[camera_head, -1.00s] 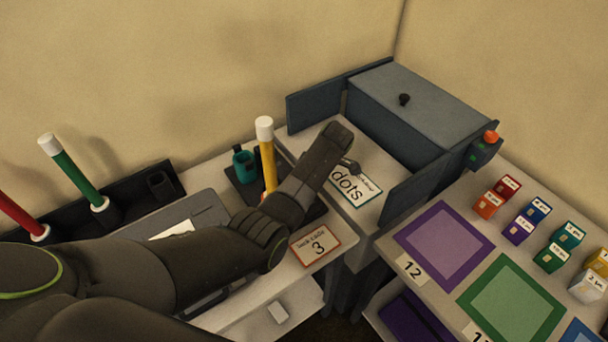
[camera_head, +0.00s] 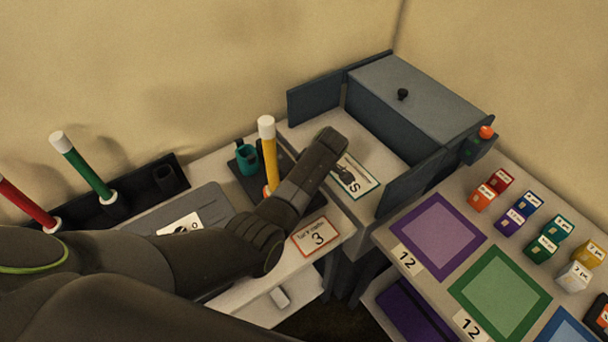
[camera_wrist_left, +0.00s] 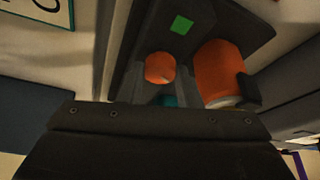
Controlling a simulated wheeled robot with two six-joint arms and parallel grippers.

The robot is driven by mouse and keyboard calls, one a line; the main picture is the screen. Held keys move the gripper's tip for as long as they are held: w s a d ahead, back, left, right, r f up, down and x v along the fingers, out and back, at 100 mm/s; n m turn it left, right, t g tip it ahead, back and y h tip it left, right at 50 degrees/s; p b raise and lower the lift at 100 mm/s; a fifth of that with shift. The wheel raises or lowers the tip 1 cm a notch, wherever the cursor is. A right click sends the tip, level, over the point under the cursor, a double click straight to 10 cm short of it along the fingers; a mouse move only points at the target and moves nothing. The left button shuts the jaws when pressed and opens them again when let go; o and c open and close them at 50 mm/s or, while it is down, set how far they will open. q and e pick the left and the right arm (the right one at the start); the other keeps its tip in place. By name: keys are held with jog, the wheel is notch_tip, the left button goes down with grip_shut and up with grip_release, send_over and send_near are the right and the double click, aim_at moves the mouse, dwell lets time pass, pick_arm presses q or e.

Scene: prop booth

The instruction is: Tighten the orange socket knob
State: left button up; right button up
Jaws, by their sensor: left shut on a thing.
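In the left wrist view the orange socket knob (camera_wrist_left: 160,67) is a small round orange piece next to an orange socket cylinder (camera_wrist_left: 222,72). Both sit on a dark base with a green square. My left gripper (camera_wrist_left: 160,80) is shut on the knob, its fingers either side of it and partly hidden by its own dark body. In the head view my left arm reaches over the right part of the dark base and hides the knob and fingertips. A yellow rod (camera_head: 270,160) with a white cap stands upright on this base. My right gripper is not in view.
A teal socket (camera_head: 246,160) stands close behind the yellow rod. Green (camera_head: 85,168) and red (camera_head: 25,203) rods stand at the left. A teal-edged card (camera_head: 361,182) lies beside my arm. Blue-grey panels and a box (camera_head: 420,90) stand behind. Colored mats and blocks lie right.

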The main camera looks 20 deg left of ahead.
pick_arm(q)
jog(key=o, duration=1)
jog(key=shift+c, duration=0.2)
jog(key=v, duration=1.7)
jog(key=shift+d+r+b, duration=0.15)
jog(key=shift+r+b, duration=0.1)
jog(key=shift+b, duration=0.15)
jog(key=shift+s, duration=0.1)
